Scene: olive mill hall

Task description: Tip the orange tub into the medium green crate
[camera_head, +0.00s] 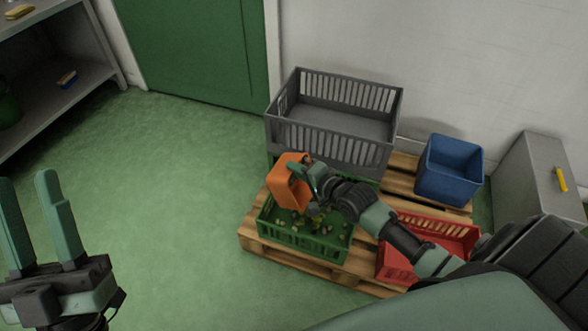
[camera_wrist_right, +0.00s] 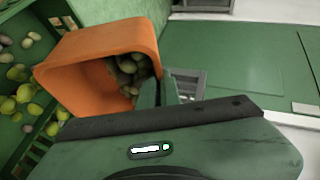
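The orange tub (camera_head: 287,183) is tilted above the green crate (camera_head: 302,241), its mouth toward the crate. My right gripper (camera_head: 312,178) is at the tub's rim and appears shut on it. In the right wrist view the tub (camera_wrist_right: 85,68) lies tipped on its side, with several olives (camera_wrist_right: 130,75) still inside. More olives (camera_wrist_right: 22,90) lie in the green crate, as the head view also shows. My right gripper's fingertips are partly hidden in the right wrist view. My left gripper (camera_head: 40,220) is open and empty at the far left, above the floor.
The green crate stands on a wooden pallet (camera_head: 262,243). A grey crate (camera_head: 335,130) sits behind it on another green crate. A blue bin (camera_head: 450,168) and a red crate (camera_head: 396,268) are to the right. The green floor at left is clear.

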